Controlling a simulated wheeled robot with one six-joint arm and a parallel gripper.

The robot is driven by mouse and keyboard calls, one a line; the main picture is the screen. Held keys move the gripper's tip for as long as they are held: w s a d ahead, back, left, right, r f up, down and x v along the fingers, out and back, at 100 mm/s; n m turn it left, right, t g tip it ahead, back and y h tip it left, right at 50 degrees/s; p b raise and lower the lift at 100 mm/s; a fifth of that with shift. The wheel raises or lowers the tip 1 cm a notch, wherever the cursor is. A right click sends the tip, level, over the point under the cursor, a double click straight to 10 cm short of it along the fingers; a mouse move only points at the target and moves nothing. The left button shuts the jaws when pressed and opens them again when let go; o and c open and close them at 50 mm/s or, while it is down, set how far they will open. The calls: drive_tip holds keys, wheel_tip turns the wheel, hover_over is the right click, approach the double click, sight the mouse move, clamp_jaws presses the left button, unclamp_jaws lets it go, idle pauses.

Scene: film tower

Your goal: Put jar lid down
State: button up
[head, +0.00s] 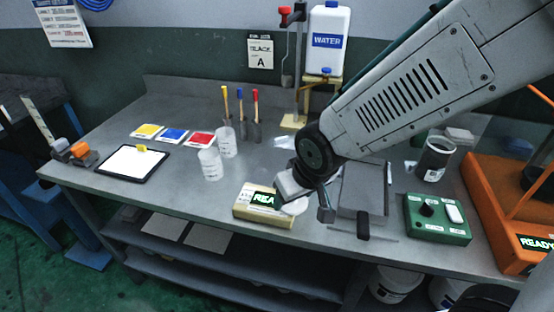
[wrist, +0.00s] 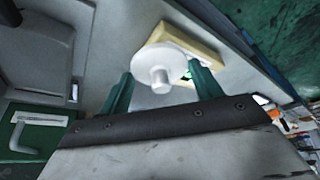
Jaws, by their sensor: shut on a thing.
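The jar lid (wrist: 158,62) is a white disc with a round knob on it. My gripper (wrist: 162,84) is shut on the lid, with its green fingers on either side of the knob in the wrist view. In the head view the lid (head: 296,207) shows partly, below my gripper (head: 305,196) and by the right end of a cream box (head: 240,207) with a lit display. The lid overlaps the box in both views; I cannot tell whether they touch. Part of the lid is hidden behind my gripper in the head view.
Clear labelled beakers (head: 210,164) stand left of the cream box. A grey tray (head: 374,178) and a green control box (head: 437,219) are to the right, with a dark labelled jar (head: 435,160) behind.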

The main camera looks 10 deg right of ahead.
drive_tip(key=w, duration=0.5)
drive_tip(key=w+f, duration=0.1)
drive_tip(key=w, duration=0.4)
drive_tip(key=w+a, duration=0.1)
drive_tip(key=w, duration=0.5)
drive_tip(key=shift+f, duration=0.2)
drive_tip(key=shift+w+f, duration=0.15)
drive_tip(key=shift+f, duration=1.6)
drive_tip(key=shift+f, duration=0.15)
drive_tip(key=o, duration=1)
drive_tip(key=shift+r, duration=0.2)
drive_tip(key=v, duration=1.1)
drive_tip(key=s+d+r+m+g, duration=0.1)
drive_tip(key=s+d+r, duration=0.2)
drive_tip(key=s, duration=0.6)
drive_tip(key=s+d+r+m+g+h, duration=0.1)
drive_tip(key=s+d+r+m, duration=0.1)
drive_tip(key=s+d, duration=0.5)
drive_tip(key=s+d+r+m, duration=0.1)
drive_tip(key=s+d+r, duration=0.3)
drive_tip(key=s, duration=0.8)
drive_tip(key=shift+s+d+r+m+g+h, duration=0.1)
drive_tip(key=shift+d+m+g+h, duration=0.1)
drive_tip(key=shift+d, duration=0.35)
drive_tip(key=shift+s+d+m+g+h, duration=0.1)
drive_tip(key=shift+d+g+h, duration=0.1)
drive_tip(key=shift+d, duration=0.35)
